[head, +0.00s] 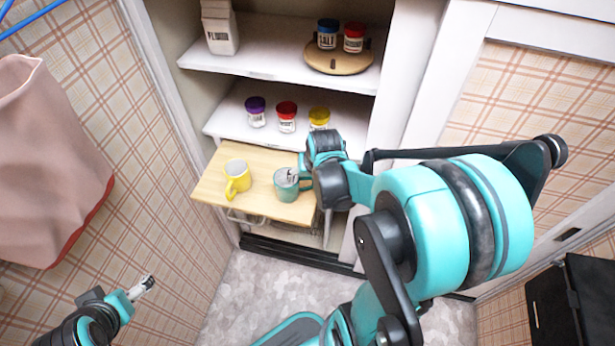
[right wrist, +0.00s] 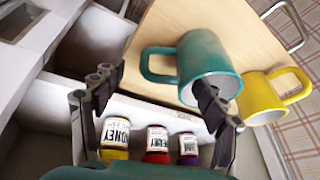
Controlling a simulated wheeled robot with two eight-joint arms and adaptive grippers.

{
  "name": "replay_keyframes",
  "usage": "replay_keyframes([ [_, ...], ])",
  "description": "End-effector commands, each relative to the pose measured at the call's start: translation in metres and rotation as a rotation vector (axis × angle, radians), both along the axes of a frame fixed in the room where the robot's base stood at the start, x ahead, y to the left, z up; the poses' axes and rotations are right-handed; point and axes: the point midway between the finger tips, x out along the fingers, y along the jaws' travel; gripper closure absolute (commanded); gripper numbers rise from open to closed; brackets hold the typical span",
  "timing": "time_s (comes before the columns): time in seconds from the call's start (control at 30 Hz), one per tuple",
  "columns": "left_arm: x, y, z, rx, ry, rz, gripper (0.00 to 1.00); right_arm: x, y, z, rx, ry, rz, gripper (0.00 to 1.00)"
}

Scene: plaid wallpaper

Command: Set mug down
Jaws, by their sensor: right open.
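A teal mug (head: 286,187) stands upright on the pulled-out wooden board (head: 262,205), near its right side. My right gripper (head: 300,174) is at the mug's handle side. In the right wrist view, my right gripper (right wrist: 158,95) is open, with one finger overlapping the opening of the teal mug (right wrist: 205,55) and the other finger outside, left of its handle. I cannot tell whether a finger touches the mug. A yellow mug (head: 237,177) stands to its left on the board. My left gripper (head: 143,287) is low at left, away from the mugs; its jaw state is unclear.
The shelf above the board holds a purple-lidded jar (head: 256,111), a red-lidded jar (head: 287,116) and a yellow-lidded jar (head: 319,118). Higher up are a carton (head: 220,30) and a round wooden tray (head: 338,63) with two jars.

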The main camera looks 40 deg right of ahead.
Motion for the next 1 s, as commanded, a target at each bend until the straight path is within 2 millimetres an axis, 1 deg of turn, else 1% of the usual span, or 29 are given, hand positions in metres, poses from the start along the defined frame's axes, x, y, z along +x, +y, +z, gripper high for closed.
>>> replay_keyframes([
  [0.03, 0.0, 0.0, 0.011, 0.0, 0.0, 0.0, 0.15, -0.005, 0.001, 0.016, 0.0, 0.0, -0.001, 0.27],
  [0.1, 0.0, 0.0, 0.019, 0.0, 0.0, 0.0, 0.15, -0.011, 0.003, 0.032, 0.0, 0.0, -0.001, 0.27],
  [0.3, 0.0, 0.0, 0.039, 0.0, 0.0, 0.0, 0.15, -0.027, 0.007, 0.07, 0.0, 0.0, -0.001, 0.27],
  [0.4, 0.0, 0.0, 0.045, 0.0, 0.0, 0.0, 0.15, -0.032, 0.008, 0.083, 0.0, 0.0, -0.001, 0.27],
  [0.57, 0.0, 0.0, 0.049, 0.0, 0.0, 0.0, 0.15, -0.037, 0.014, 0.094, -0.004, -0.004, 0.011, 0.27],
  [0.67, 0.0, 0.0, 0.048, 0.0, 0.0, 0.0, 0.15, -0.04, 0.034, 0.104, -0.023, -0.025, 0.069, 0.27],
  [0.77, 0.0, 0.0, 0.048, 0.0, 0.0, 0.0, 0.15, -0.048, 0.069, 0.118, -0.057, -0.066, 0.173, 0.27],
  [0.8, 0.0, 0.0, 0.048, 0.0, 0.0, 0.0, 0.15, -0.052, 0.083, 0.123, -0.073, -0.086, 0.219, 0.27],
  [0.9, 0.0, 0.0, 0.048, 0.0, 0.0, 0.0, 0.15, -0.063, 0.115, 0.133, -0.106, -0.134, 0.327, 0.27],
  [1.0, 0.0, 0.0, 0.048, 0.0, 0.0, 0.0, 0.15, -0.074, 0.138, 0.14, -0.13, -0.176, 0.411, 0.27],
])
